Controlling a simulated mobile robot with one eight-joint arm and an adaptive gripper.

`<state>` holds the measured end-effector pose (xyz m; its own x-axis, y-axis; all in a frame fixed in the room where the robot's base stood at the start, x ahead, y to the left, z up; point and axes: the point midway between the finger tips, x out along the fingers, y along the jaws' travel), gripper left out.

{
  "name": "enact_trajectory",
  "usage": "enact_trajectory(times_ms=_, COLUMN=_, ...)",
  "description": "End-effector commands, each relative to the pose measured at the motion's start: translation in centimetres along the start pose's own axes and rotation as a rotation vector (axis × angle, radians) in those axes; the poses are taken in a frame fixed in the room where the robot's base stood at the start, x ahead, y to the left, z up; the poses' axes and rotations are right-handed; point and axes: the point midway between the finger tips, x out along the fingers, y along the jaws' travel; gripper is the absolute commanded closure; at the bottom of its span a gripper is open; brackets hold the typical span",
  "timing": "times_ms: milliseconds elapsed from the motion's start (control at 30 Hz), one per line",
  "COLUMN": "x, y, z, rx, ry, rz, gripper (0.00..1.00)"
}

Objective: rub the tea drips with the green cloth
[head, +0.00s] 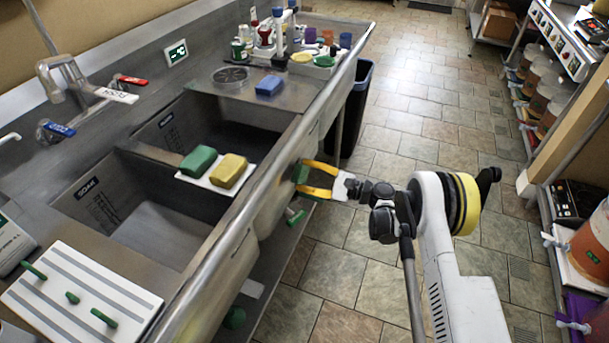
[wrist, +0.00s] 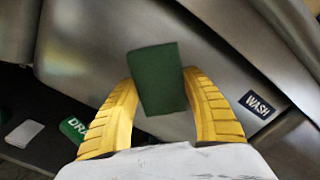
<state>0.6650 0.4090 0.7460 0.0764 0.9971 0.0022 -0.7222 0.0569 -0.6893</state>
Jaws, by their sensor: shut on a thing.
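My gripper (head: 301,177) is in front of the steel sink's outer front wall, its yellow fingers pointing left at it. It is shut on a dark green folded piece, the green cloth (wrist: 157,75), which also shows small between the fingertips in the head view (head: 300,172). In the wrist view the cloth stands tilted between the two yellow fingers, with steel panels behind it. I cannot tell whether the cloth touches the steel. I can make out no tea drips in either view; the cloth and fingers hide part of the surface.
The sink's raised front rim (head: 262,150) runs beside my gripper. A green sponge (head: 199,160) and a yellow sponge (head: 229,171) lie on a white board over the basins. A dark bin (head: 357,105) stands beyond. Tiled floor (head: 340,240) is open; shelved buckets line the right.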

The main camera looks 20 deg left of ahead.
Motion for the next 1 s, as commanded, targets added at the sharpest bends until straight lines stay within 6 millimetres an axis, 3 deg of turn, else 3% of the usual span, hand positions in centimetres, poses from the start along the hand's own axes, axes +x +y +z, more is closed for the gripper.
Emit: enact_trajectory(times_ms=1000, x=0.7, y=4.8, z=4.6, rx=0.000, ry=0.000, rz=0.000, gripper=0.68)
